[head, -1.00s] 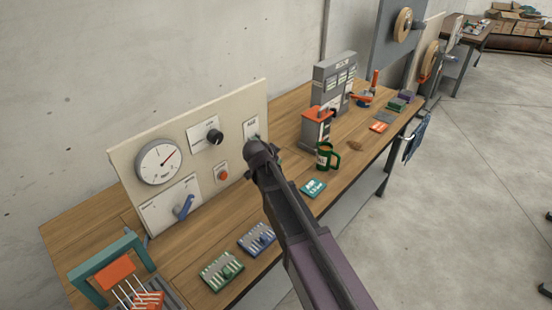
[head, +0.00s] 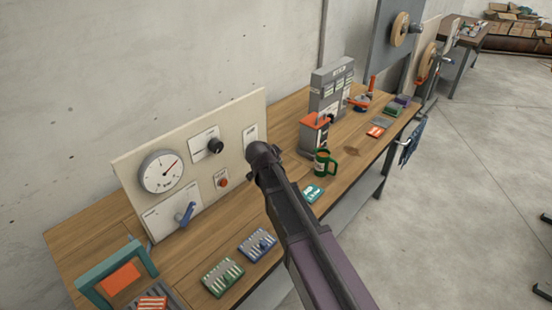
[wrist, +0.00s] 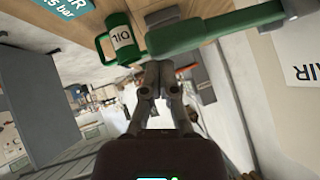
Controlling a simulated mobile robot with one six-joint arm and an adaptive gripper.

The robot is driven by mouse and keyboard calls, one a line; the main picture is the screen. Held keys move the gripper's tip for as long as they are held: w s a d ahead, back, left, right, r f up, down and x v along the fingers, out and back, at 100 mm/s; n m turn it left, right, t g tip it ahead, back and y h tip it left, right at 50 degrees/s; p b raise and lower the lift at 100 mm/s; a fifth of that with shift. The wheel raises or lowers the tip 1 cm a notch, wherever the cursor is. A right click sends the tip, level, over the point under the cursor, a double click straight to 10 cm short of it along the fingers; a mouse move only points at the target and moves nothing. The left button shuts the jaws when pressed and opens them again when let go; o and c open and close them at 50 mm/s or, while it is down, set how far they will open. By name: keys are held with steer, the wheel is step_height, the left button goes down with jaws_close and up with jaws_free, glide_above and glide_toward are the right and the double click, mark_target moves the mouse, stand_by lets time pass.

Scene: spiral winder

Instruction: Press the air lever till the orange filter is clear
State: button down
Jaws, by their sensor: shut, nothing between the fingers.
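The air lever (wrist: 215,30) is a thick green handle across the top of the wrist view, beside a white AIR sign (wrist: 302,60). My gripper (wrist: 158,72) is shut and empty, its fingertips right at the lever's left end. I cannot tell if they touch. In the head view my gripper (head: 262,156) is at the panel's right end and hides the lever; part of the AIR sign (head: 250,134) shows. At lower left, an orange panel (head: 120,278) sits in a teal frame, with a white-striped orange piece (head: 152,302) below. I cannot tell which is the filter.
The beige panel (head: 232,118) carries a gauge (head: 162,172), a black knob (head: 215,146), a red button (head: 223,183) and a blue lever (head: 186,213). A green mug (head: 323,163) stands right of my arm. Card-like blocks lie on the bench (head: 202,253).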

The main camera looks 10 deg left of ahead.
steer(key=p+v, duration=0.5)
steer(key=v, duration=0.5)
steer(key=shift+p, duration=0.4)
steer(key=shift+s+d+f, duration=0.1)
steer(key=s+d+f+n+g+y, duration=0.1)
steer(key=s+d+f+n+g, duration=0.1)
steer(key=s+d, duration=0.3)
steer(key=s+d+f+n+g+y, duration=0.1)
steer(key=s+d+f+n+g, duration=0.1)
steer(key=d, duration=1)
steer(key=s+d+f+n+g+y, duration=0.1)
steer(key=s+d+n+g, duration=0.3)
steer(key=s+d, duration=0.4)
steer(key=shift+s+d+f+n+g, duration=0.35)
steer(key=shift+d+f+g, duration=0.25)
steer(key=shift+d+f, duration=0.2)
